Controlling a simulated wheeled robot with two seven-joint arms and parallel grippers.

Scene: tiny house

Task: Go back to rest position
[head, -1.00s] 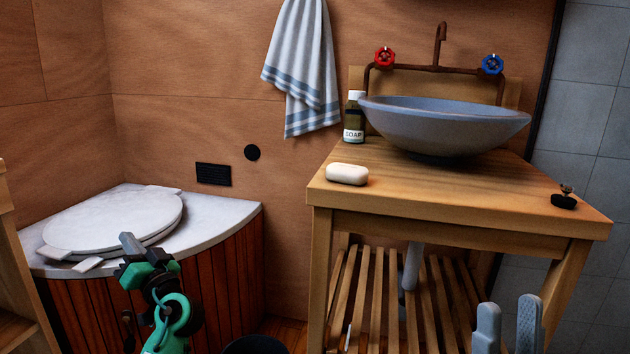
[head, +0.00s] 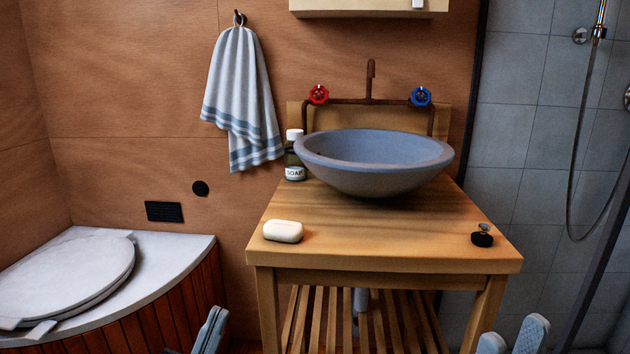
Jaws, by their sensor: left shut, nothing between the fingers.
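My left gripper (head: 213,328) shows at the bottom edge, left of the wooden washstand (head: 380,262). Its grey-blue fingers are together with nothing between them, and the rest of it is cut off by the frame. My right gripper (head: 511,340) is at the bottom edge, in front of the washstand's right side. Its two grey fingertips stand apart with nothing seen between them. Neither gripper appears to touch anything.
A grey basin (head: 376,172), a soap bottle (head: 294,160), a soap bar (head: 283,231) and a black stopper (head: 482,238) stand on the washstand. The toilet bench (head: 180,252) is at left. A towel (head: 241,98) hangs on the wall. A shower hose (head: 573,185) hangs at right.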

